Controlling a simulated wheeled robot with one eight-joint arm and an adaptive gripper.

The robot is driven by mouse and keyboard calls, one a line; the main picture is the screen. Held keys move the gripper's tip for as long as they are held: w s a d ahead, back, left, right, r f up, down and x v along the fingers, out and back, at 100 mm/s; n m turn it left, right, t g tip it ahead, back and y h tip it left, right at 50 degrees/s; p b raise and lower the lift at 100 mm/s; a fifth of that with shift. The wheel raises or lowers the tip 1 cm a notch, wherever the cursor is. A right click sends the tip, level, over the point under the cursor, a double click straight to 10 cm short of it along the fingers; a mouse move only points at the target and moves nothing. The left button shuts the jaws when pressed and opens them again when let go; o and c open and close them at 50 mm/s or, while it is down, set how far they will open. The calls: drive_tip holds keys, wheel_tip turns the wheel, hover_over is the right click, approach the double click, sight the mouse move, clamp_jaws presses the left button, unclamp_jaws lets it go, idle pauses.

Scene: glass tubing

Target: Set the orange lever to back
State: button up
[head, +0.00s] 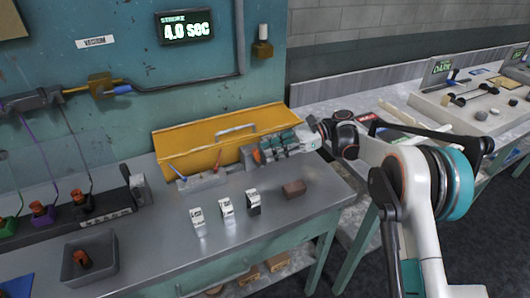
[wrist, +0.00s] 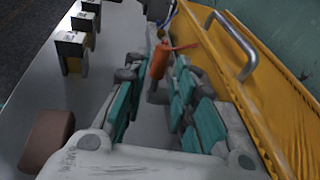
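The orange lever's handle (wrist: 159,62) stands roughly upright in the wrist view, above a dark stem. My gripper (wrist: 157,78) is open, its teal-padded fingers pointing at the lever, one on each side of the handle. A gap shows on the left of the handle; on the right the finger is very near, and I cannot tell if it touches. In the head view my gripper (head: 263,152) is low in front of the yellow box, with the orange handle (head: 256,157) at its fingertips. The lever's base is mostly hidden.
A yellow box (head: 190,138) with a grey handle stands close behind the gripper. A small grey base (head: 206,180) with a blue and a red lever is to the left. Several white-and-black blocks (head: 227,208) and a brown block (head: 294,188) stand in front on the bench.

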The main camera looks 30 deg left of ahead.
drive_tip(key=v, duration=0.9)
